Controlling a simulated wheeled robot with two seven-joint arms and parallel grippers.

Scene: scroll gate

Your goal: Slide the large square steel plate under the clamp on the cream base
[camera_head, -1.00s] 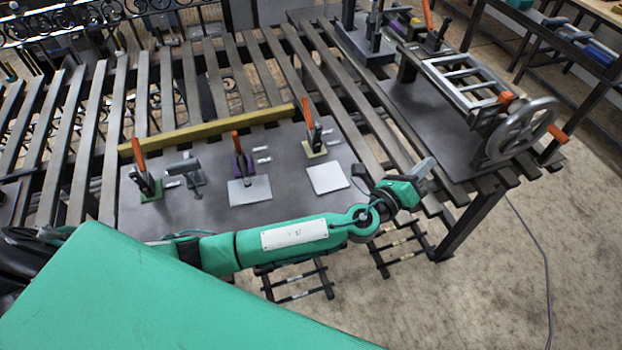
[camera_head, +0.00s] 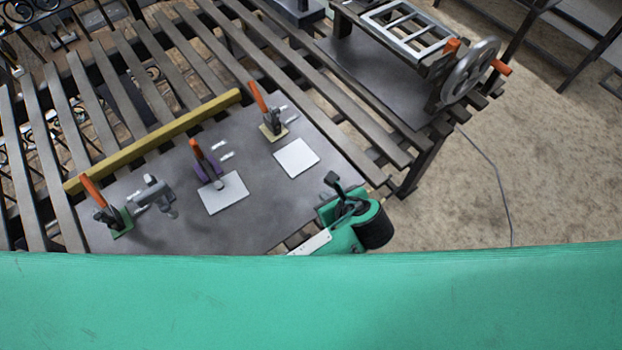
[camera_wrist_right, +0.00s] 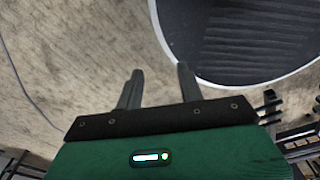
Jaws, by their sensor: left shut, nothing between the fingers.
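The clamp on the cream base (camera_head: 273,132) stands at the back right of the steel sheet, its orange handle raised. A square pale steel plate (camera_head: 296,158) lies flat in front of it, apart from its base. Another square plate (camera_head: 222,193) lies in front of the purple-based clamp (camera_head: 206,170), near or touching it. I cannot tell surely which plate is larger. My left gripper (camera_head: 333,184) is shut and empty, right of and nearer than the plates, touching neither. My right gripper (camera_wrist_right: 160,76) has its fingers apart with nothing between them; it points at the floor.
A green-based clamp (camera_head: 117,222) and a grey metal fixture (camera_head: 153,195) stand at the left. A yellow bar (camera_head: 155,138) runs along the sheet's back edge. A handwheel machine (camera_head: 470,72) stands at the right. The sheet (camera_head: 262,220) is bare in front of the plates.

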